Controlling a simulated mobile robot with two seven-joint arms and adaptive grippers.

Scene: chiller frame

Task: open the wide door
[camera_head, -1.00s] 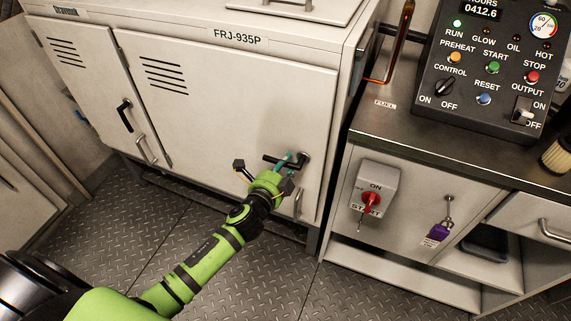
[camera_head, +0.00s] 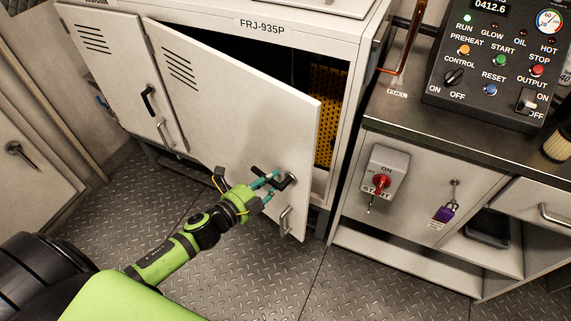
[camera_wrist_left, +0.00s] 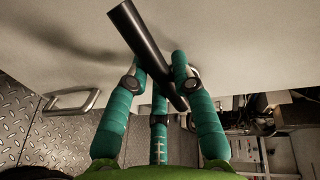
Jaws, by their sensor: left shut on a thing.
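The wide door (camera_head: 225,110) of the white cabinet marked FRJ-935P stands partly open, its right edge swung out from the frame. A dark interior and a yellow perforated panel (camera_head: 327,110) show behind it. My left gripper (camera_head: 266,183) is shut on the door's black T-handle (camera_head: 288,182), near the door's free edge. In the left wrist view, the teal fingers (camera_wrist_left: 160,95) close around the black handle bar (camera_wrist_left: 140,45). A metal pull (camera_head: 285,220) sits below the handle on the door. My right gripper is not in view.
The narrow door (camera_head: 115,70) at left, with its black handle (camera_head: 149,101), is shut. A counter (camera_head: 400,115) with a control box (camera_head: 500,60) stands at right. A red-switch box (camera_head: 383,175) and purple padlock (camera_head: 445,213) are on its front. The metal floor (camera_head: 260,270) is clear.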

